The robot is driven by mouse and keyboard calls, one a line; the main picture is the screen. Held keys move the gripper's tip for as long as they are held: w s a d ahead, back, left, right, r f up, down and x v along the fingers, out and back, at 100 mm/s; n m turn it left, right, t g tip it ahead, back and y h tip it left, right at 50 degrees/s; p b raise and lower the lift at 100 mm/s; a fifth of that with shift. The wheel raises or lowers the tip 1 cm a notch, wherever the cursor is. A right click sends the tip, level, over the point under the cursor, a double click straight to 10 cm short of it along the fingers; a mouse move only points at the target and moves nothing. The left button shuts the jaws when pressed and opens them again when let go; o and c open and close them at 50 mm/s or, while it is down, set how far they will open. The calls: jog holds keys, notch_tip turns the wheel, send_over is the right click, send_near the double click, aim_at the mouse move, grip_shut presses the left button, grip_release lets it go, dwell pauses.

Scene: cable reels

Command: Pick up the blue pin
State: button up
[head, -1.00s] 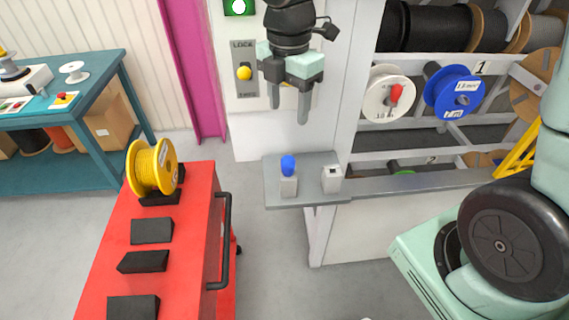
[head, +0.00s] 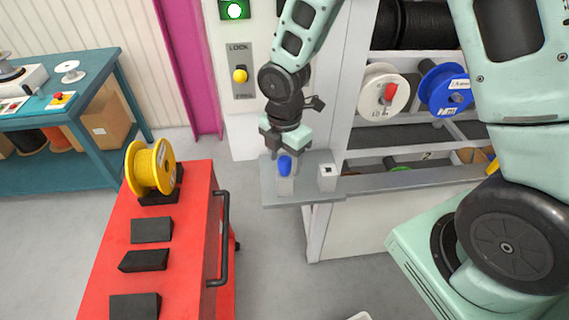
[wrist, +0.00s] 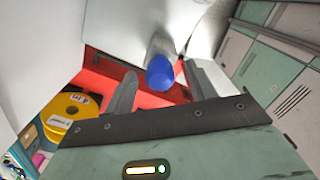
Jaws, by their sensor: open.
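The blue pin (head: 285,165) stands upright in a small light-grey block (head: 285,186) on a grey shelf (head: 325,198). My gripper (head: 279,157) is lowered at the pin, its fingers partly hidden behind it in the head view. In the wrist view the blue pin (wrist: 160,73) shows between the two spread fingers of my gripper (wrist: 162,82), closer to the right finger. The gripper is open, and I cannot tell whether a finger touches the pin.
A second grey block (head: 327,178) with a dark hole stands right of the pin on the shelf. A red cart (head: 188,220) with a yellow reel (head: 150,167) stands at left. White (head: 383,93) and blue (head: 445,88) reels hang on the rack behind.

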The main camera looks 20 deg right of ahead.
jog(key=shift+f, duration=1.25)
jog(key=c, duration=1.1)
notch_tip(320, 180, up, 10)
jog(key=shift+r+b, duration=0.1)
jog(key=shift+b, duration=0.35)
